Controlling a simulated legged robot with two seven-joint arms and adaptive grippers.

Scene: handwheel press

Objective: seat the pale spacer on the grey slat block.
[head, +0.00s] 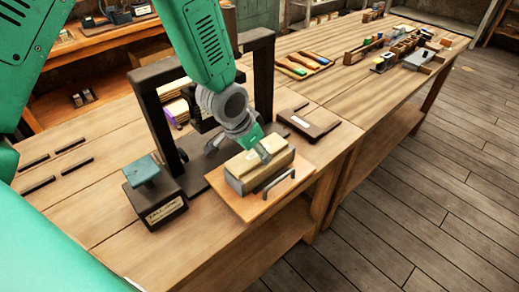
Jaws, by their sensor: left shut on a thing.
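My left gripper (262,150) reaches down from the top and is shut on the pale spacer (242,164), a beige slab. The spacer is at the top of the grey slat block (262,179), whose side shows below it. I cannot tell whether the spacer rests fully on the block or is slightly above it. The block is on an orange-brown board (235,204) with a dark bar handle (279,183) along its front right edge. The gripper hides part of the spacer's far side. My right gripper is not in view.
A dark press frame (158,122) stands behind and around my left arm. A dark box with a teal top (143,170) stands to the left. A dark flat plate (309,123) lies behind right. A tray of coloured-handled tools (303,66) lies farther back.

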